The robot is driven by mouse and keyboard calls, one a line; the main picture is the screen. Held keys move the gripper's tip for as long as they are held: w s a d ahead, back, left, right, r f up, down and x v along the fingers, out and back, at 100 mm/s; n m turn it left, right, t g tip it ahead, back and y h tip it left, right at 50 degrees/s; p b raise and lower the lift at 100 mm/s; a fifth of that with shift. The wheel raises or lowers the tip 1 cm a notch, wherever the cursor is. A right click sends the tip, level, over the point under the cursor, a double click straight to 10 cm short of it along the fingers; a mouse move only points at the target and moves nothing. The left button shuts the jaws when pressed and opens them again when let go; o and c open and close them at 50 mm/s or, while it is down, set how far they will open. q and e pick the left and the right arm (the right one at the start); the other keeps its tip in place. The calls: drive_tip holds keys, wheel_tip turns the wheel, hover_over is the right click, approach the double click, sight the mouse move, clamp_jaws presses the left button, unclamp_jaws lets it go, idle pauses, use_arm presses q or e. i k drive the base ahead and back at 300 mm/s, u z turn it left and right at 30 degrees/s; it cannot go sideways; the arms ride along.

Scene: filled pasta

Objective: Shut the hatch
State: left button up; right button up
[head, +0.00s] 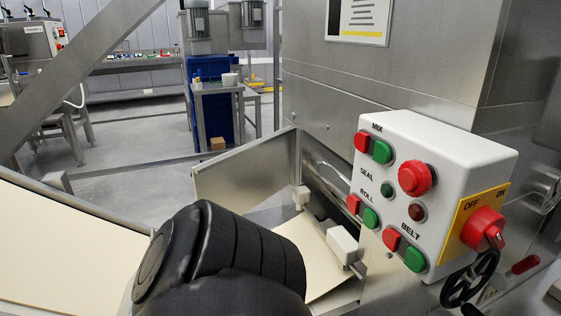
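I cannot make out for certain which part is the hatch. A flat grey metal panel (243,172) stands tilted at the machine's side, left of the control box, and may be the hatch or a fixed guard. My black arm link fills the bottom middle and covers part of the area below this panel. Neither gripper shows; their fingers are out of the picture or hidden behind my arm.
A white control box (455,160) with red and green buttons juts out at right. Pale dough sheet (310,252) runs under two white blocks. A slanted metal bar crosses upper left.

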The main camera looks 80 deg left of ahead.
sight(238, 180)
drive_tip(key=u, duration=2.65)
